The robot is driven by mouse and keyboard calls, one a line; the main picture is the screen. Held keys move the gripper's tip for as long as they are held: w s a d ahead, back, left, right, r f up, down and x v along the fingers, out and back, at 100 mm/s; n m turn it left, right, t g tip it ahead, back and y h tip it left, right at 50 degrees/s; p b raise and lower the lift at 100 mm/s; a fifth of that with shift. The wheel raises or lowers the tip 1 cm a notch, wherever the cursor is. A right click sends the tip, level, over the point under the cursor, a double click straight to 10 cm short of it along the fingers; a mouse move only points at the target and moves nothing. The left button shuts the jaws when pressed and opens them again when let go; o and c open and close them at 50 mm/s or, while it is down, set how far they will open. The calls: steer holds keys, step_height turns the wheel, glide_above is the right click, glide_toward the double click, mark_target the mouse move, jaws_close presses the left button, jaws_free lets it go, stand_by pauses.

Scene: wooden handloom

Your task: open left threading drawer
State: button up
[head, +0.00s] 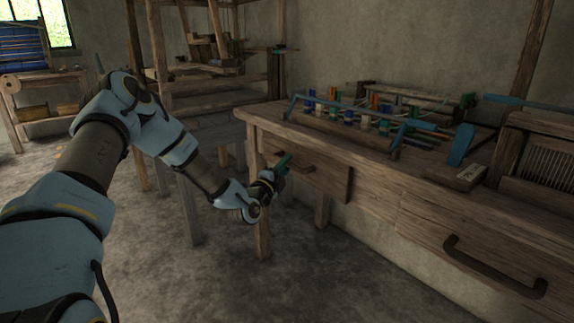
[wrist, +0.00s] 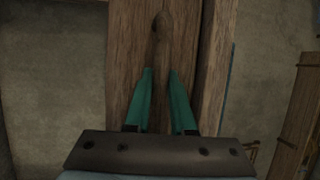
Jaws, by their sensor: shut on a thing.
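The left threading drawer (head: 325,180) is a wooden front under the left end of the workbench. A slim dark bar handle (head: 303,168) is on it. My gripper (head: 283,164) is at the left part of this handle. In the wrist view, the gripper's green fingers (wrist: 160,98) stand on either side of the brown handle (wrist: 161,45), shut on it, with the drawer's wooden front (wrist: 130,50) behind. The fingers hide part of the handle. I cannot tell whether the drawer stands out from the bench.
A second drawer (head: 470,255) with a dark curved handle (head: 490,272) is at the right. Colored spools (head: 350,114) and blue-handled tools (head: 461,146) lie on the workbench (head: 375,152). A wooden loom frame (head: 210,75) stands behind my arm. The floor before the bench is clear.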

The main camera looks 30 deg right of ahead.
jaws_close()
steer(key=shift+a, duration=0.1)
stand_by(0.8)
